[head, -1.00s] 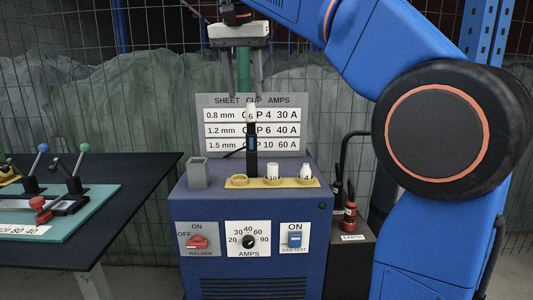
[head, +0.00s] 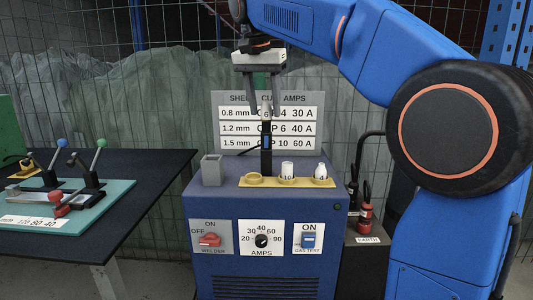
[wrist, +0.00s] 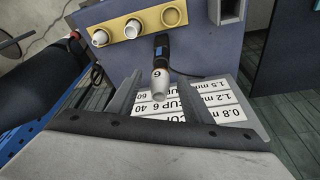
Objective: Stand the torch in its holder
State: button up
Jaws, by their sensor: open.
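The torch (head: 266,138) stands upright at the back of the blue welder's top, black-handled with a pale cup marked 6 at its upper end. It also shows in the wrist view (wrist: 161,62). My gripper (head: 265,113) points down from above, open, its fingertips at the height of the cup. In the wrist view the cup lies between the two spread fingers (wrist: 180,98), and I see no clear grip. A grey open-topped square box, likely the holder (head: 212,170), stands at the left of the welder's top and appears empty. The torch's foot is partly hidden behind the yellow rack.
A yellow rack (head: 270,182) along the front holds two white cups (head: 287,170), (head: 320,171); its left place is empty. A chart board (head: 230,130) stands close behind the torch. A dark table (head: 150,175) with a clamp fixture is at left.

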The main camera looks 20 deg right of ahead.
aim_at(268, 128)
jog(key=shift+x, duration=3.9)
jog(key=shift+w+d+r, duration=0.1)
grip_shut()
